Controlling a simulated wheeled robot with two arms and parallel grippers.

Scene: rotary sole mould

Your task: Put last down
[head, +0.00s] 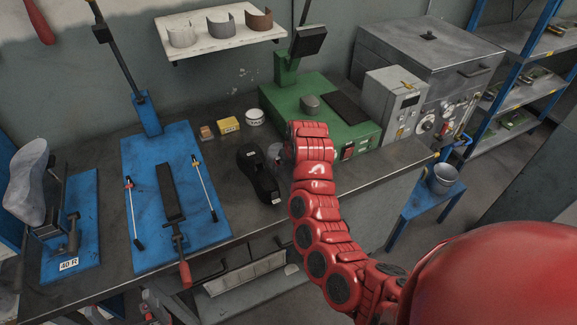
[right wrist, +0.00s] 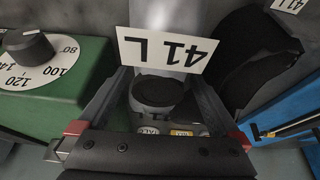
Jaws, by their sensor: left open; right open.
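A grey last (right wrist: 170,20) with a white "41 L" tag (right wrist: 165,50) shows in the right wrist view, its round dark top (right wrist: 157,90) between the fingers. My right gripper (right wrist: 158,132) is open, one finger on each side of it; I cannot tell if they touch it. In the head view a sliver of grey (head: 275,153), probably this last, shows beside my red right wrist, which hides the gripper and the rest. A black shoe-shaped piece (head: 257,172) with a white tag lies left of it on the bench. My left gripper is out of view.
A green press (head: 355,135) stands close behind and right of my wrist. A blue plate (head: 140,190) with a black bar lies to the left. A grey last (head: 28,180) sits on the "40 R" blue stand at far left. Small tins (head: 254,117) stand behind.

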